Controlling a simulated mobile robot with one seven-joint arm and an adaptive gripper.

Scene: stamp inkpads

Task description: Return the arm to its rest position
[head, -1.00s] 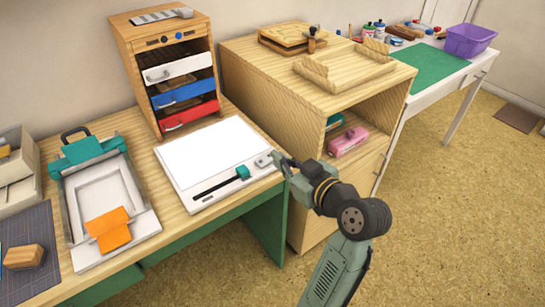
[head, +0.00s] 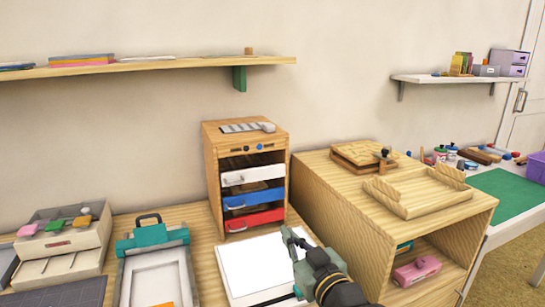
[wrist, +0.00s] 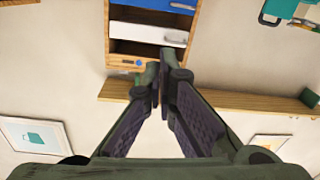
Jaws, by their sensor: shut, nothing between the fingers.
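My gripper (head: 289,235) is in the air in front of the white board (head: 268,266) and covers part of it in the head view. Its fingers point up toward the small drawer cabinet (head: 212,160), apart from it. In the wrist view the fingertips (wrist: 160,75) are together with nothing between them. Only the front end of my arm shows, at the bottom edge of the head view.
The wooden cabinet (head: 330,205) with a tray (head: 425,205) on top stands right of my gripper. A wall shelf (head: 150,65) hangs above the desk. A teal-clamped press (head: 152,236) and a stamp box (head: 62,250) stand left.

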